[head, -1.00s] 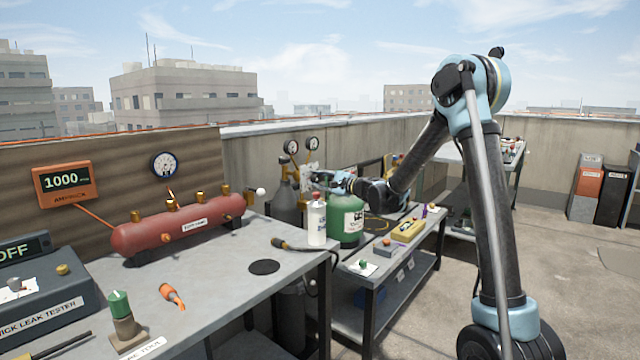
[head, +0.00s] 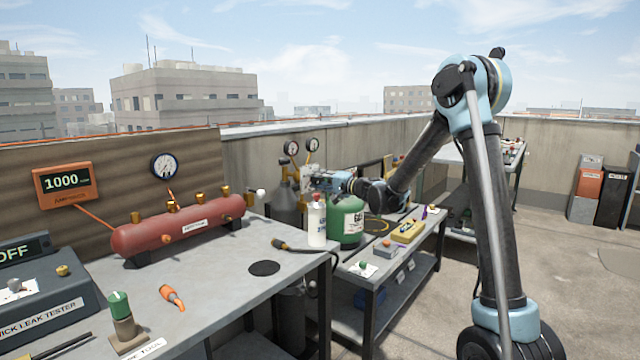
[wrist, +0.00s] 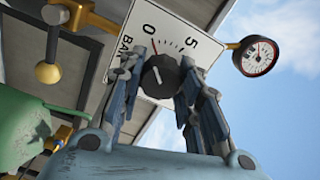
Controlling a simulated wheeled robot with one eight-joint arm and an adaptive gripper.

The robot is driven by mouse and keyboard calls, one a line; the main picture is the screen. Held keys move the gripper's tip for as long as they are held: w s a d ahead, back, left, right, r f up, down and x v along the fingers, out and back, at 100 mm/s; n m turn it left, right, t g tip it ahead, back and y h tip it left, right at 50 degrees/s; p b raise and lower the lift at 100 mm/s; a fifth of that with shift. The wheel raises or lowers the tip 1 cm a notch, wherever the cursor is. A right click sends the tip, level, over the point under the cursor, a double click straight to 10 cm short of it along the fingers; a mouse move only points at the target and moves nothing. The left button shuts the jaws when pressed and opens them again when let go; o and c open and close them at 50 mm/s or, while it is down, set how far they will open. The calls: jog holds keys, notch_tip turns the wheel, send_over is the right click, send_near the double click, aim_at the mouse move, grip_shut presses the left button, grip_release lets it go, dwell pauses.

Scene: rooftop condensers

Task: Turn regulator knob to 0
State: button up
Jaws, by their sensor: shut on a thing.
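The dark round regulator knob (wrist: 160,78) sits on a white dial plate (wrist: 176,30) marked 0, 5 and BAR in the wrist view. My gripper (wrist: 160,72) has its fingers on opposite sides of the knob and is shut on it. The fingers hide part of the plate, including some of the lettering. A pale mark shows on the knob, but I cannot tell exactly which value it points to. In the head view my gripper (head: 318,181) is at the regulator beside the gas cylinder, and the knob itself is hidden there.
A round gauge (wrist: 256,56) on a brass fitting is right of the plate. A green cylinder (head: 346,222) and a white bottle (head: 317,222) stand close below my gripper. A red tank (head: 180,228) lies on the near bench. Open floor lies right of my arm.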

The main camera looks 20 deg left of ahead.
dwell(0.5)
jog(key=o, duration=1)
jog(key=shift+o, duration=0.2)
jog(key=v, duration=1.2)
jog(key=shift+f, duration=0.2)
